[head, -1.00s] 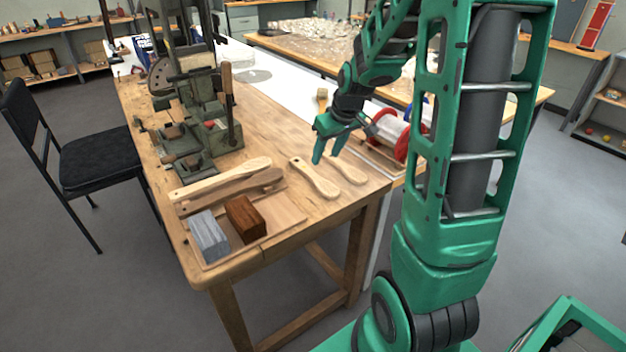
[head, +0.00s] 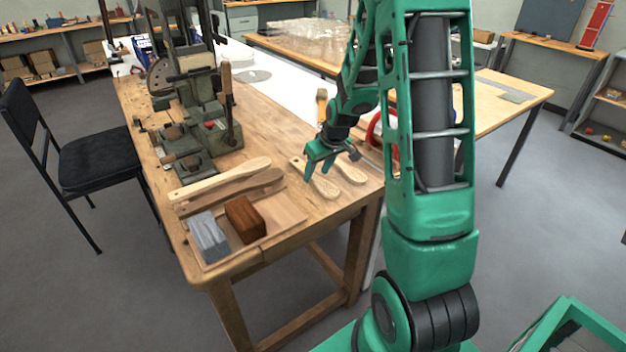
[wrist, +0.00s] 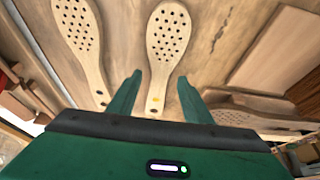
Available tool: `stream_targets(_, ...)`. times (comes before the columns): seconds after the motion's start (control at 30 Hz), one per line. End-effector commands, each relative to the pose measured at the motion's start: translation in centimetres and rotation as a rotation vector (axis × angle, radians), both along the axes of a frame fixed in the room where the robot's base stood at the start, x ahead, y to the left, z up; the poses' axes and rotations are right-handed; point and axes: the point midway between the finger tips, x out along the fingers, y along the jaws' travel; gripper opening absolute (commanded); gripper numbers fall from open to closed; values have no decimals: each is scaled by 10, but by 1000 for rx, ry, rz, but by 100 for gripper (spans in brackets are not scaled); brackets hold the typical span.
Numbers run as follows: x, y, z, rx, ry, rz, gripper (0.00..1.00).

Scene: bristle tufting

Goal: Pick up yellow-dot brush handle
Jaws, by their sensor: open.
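The yellow-dot brush handle (wrist: 168,42) is pale wood with a perforated head and a small yellow dot on its neck. In the wrist view it points up the picture, its narrow end lying between my fingers. My gripper (wrist: 160,98) is open, one finger on each side of the neck, with nothing held. In the head view my gripper (head: 331,166) is over the left one (head: 325,188) of two pale handles on the bench. Whether the fingers are down at handle height is hard to tell.
A second perforated handle (wrist: 80,38) lies left in the wrist view. Another (wrist: 250,116) lies right, near boards (wrist: 285,50). In the head view, grey (head: 208,236) and brown (head: 245,219) blocks sit near the bench's front, and a green machine (head: 205,110) stands behind.

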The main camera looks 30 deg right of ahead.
Motion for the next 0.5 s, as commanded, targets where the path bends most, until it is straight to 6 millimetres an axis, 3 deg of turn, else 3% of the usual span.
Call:
stream_targets(0.13,4,1,-10,0,0,1,45)
stream_targets(0.37,5,1,-11,0,-1,1,45)
stream_targets(0.4,5,1,-11,0,-1,0,43)
stream_targets(0.5,5,1,-11,0,-1,0,19)
